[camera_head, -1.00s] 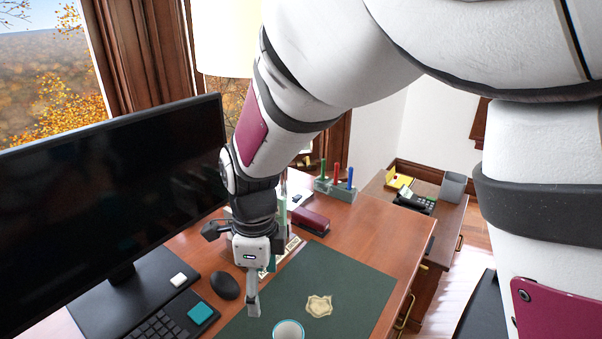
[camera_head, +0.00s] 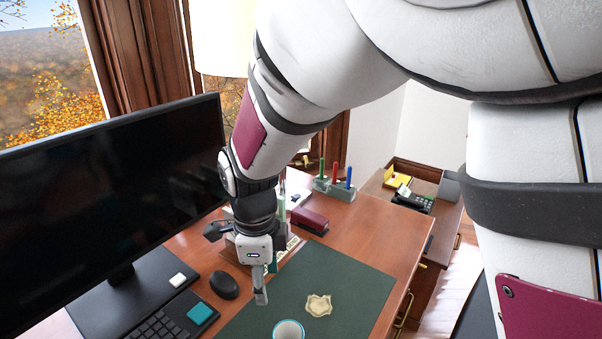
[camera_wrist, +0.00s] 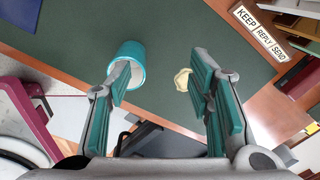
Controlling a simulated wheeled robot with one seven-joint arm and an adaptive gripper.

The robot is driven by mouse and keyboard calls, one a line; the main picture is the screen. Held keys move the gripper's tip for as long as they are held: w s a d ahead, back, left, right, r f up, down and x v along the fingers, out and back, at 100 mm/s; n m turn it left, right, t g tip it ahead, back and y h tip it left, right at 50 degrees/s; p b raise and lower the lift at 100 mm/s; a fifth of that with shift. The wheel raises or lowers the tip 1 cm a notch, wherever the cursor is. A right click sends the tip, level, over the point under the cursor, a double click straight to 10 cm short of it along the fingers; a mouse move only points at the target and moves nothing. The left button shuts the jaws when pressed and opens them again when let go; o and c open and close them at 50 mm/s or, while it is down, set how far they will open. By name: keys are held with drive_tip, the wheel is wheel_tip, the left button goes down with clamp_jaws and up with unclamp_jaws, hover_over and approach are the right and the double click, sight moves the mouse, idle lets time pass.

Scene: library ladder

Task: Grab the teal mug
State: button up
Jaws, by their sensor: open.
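The teal mug (camera_head: 289,330) stands on the dark green desk mat (camera_head: 345,270) at the bottom edge of the head view, its pale inside showing and its lower part cut off. In the wrist view the mug (camera_wrist: 130,57) is just beyond and partly behind the left finger. My gripper (camera_head: 261,290) is in the air over the mat, up and left of the mug in the head view. I cannot tell that any finger touches the mug.
A cream badge-shaped piece (camera_head: 319,305) lies on the mat right of the mug. A black mouse (camera_head: 224,285), keyboard (camera_head: 165,320) and large monitor (camera_head: 110,200) are at the left. A maroon stapler (camera_head: 310,220) and pen holder (camera_head: 335,189) stand behind the mat.

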drive_tip(key=w+d+r+n+t+p, duration=0.2)
drive_tip(key=w+r+n+t+p, duration=0.15)
drive_tip(key=w+n, duration=0.3)
drive_tip(key=w+d+r+n+t+p, duration=0.1)
drive_tip(key=w+r+n+t+p, duration=0.1)
drive_tip(key=w+n+t+p, duration=0.4)
drive_tip(key=s+d+f+n+g+p, duration=0.25)
drive_tip(key=s+n+g, duration=0.25)
drive_tip(key=s+n, duration=0.45)
drive_tip(key=s+d+f+n+g+p, duration=0.25)
drive_tip(key=s+n+g, duration=0.25)
drive_tip(key=s+n, duration=0.4)
drive_tip(key=shift+m, duration=0.7)
drive_tip(key=f, duration=0.2)
drive_tip(key=f+b, duration=0.1)
drive_tip(key=f, duration=0.3)
drive_tip(key=shift+s+d+f+b, duration=0.1)
drive_tip(key=shift+s+d+b, duration=0.15)
drive_tip(key=shift+d+b, duration=0.15)
drive_tip(key=shift+s+a+f, duration=0.1)
drive_tip(key=shift+f, duration=1.5)
drive_tip(key=shift+s+a+f, duration=0.1)
drive_tip(key=shift+f, duration=1.5)
